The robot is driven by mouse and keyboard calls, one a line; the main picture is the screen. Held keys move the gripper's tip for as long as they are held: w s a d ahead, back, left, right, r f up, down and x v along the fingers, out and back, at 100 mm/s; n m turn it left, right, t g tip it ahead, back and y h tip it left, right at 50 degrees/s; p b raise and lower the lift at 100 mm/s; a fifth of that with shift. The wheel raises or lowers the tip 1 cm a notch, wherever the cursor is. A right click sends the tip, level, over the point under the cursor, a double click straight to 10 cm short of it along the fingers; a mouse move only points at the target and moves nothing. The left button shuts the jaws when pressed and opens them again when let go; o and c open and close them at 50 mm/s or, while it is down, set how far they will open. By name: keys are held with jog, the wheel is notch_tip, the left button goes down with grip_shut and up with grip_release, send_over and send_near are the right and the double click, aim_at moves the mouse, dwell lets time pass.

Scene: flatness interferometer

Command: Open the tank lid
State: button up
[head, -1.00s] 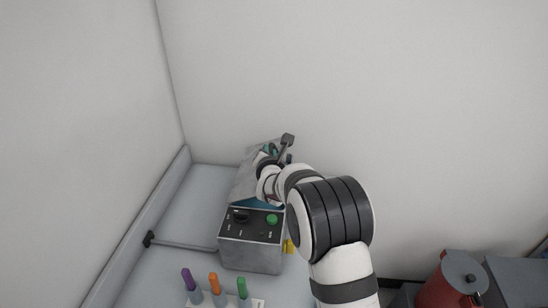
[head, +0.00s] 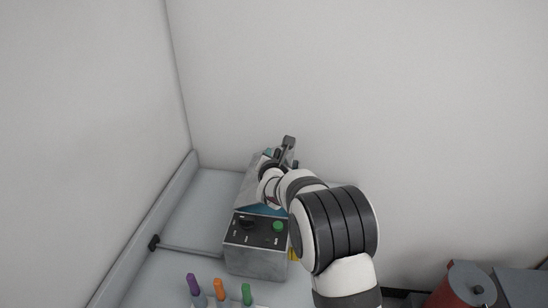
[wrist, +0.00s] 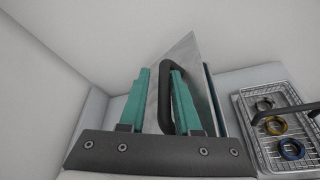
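The tank (head: 256,260) is a grey box with a dark control panel, left of my arm in the head view. Its grey metal lid (head: 252,194) is raised and tilted, with a strip of blue showing beneath. The lid also fills the middle of the wrist view (wrist: 190,62), with its black arched handle (wrist: 165,78). My gripper (wrist: 159,74) is at the handle, one teal finger on each side. A gap shows between the left finger and the handle, so the fingers look open. In the head view my wrist partly hides the lid and gripper (head: 280,158).
A wire basket (wrist: 245,120) with several rings stands right of the tank in the wrist view. Purple, orange and green markers (head: 218,287) stand in front of the tank. A red pot (head: 462,290) is at lower right. Walls rise behind and left.

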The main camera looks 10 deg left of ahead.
jog(key=v, duration=1.5)
jog(key=shift+s, duration=0.35)
jog(key=shift+d+r, duration=0.1)
jog(key=shift+r, duration=0.05)
